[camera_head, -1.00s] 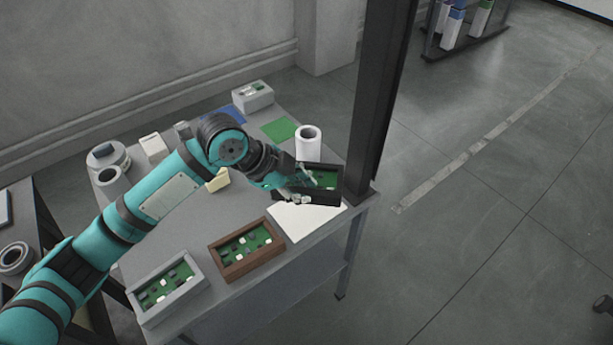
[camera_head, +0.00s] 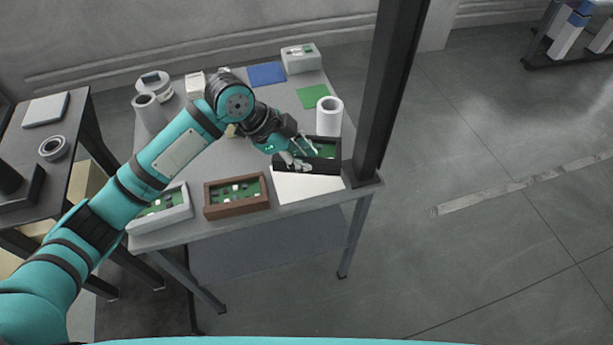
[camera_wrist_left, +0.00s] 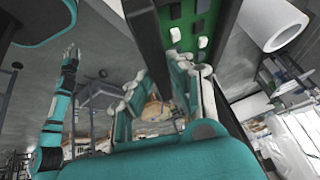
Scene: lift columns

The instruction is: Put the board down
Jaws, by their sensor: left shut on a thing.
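The board, green with small parts in a black frame (camera_head: 325,151), is at the table's right end, by the back edge of a white sheet (camera_head: 305,188). My left gripper (camera_head: 295,157) is shut on the frame's near left part and hides some of it. I cannot tell whether the frame touches the table or hangs just above it. In the left wrist view, the board (camera_wrist_left: 187,22) shows at the top, beyond the fingers of my left gripper (camera_wrist_left: 170,100).
A brown-framed board (camera_head: 237,209) and a grey-framed board (camera_head: 160,222) lie along the near edge. A white roll (camera_head: 328,117) stands just behind the held board. A dark post (camera_head: 385,95) rises at the right corner. The white sheet is bare.

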